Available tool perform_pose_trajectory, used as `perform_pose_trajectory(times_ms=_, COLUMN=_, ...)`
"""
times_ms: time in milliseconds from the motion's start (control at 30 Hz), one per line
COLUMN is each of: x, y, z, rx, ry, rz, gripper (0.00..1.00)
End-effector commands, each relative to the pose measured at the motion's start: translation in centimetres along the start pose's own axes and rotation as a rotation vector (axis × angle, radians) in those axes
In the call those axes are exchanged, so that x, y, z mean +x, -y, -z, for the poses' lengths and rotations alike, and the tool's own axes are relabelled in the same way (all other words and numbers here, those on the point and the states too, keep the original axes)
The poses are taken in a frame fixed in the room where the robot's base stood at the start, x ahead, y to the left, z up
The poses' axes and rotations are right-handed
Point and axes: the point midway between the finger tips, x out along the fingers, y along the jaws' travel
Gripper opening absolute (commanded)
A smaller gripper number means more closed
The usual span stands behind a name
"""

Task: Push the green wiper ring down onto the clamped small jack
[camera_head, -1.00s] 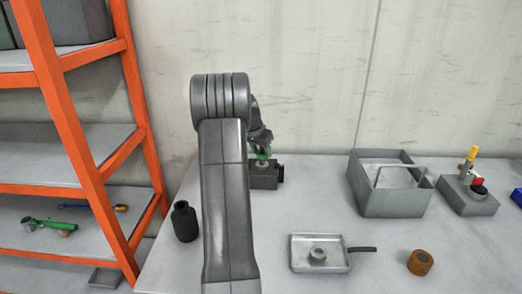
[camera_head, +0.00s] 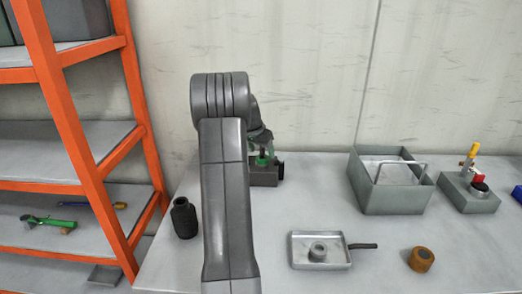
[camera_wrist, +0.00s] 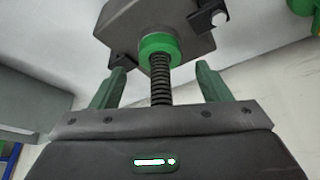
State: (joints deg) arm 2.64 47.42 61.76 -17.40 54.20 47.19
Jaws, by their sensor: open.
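The green wiper ring (camera_wrist: 160,47) is around the dark threaded screw (camera_wrist: 161,85) of the small jack, in the wrist view. It appears to be against the grey block (camera_wrist: 185,22) that holds the jack; any small gap is not visible. My gripper (camera_wrist: 160,80) is open, one pale green finger on each side of the screw, neither touching it. The fingertips are just short of the ring. In the head view my gripper (camera_head: 262,152) is above the dark block (camera_head: 264,177), partly behind my arm.
A dark bottle-shaped part (camera_head: 184,218) stands left of my arm. On the right are a shallow tray (camera_head: 340,258) with a small ring, a brown cylinder (camera_head: 421,260), a grey open box (camera_head: 393,202) and another block (camera_head: 470,198). An orange shelf (camera_head: 125,130) stands at left.

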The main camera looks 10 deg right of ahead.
Motion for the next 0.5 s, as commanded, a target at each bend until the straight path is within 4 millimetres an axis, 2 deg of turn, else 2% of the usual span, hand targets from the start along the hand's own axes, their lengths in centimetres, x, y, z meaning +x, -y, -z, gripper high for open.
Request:
perform_pose_trajectory(times_ms=167, x=-1.6, y=0.0, z=-0.1, rx=0.000, ry=0.000, rz=0.001, gripper=0.70)
perform_pose_trajectory(times_ms=500, x=-9.4, y=0.0, z=0.0, rx=-0.001, ry=-0.003, rz=0.002, gripper=0.70)
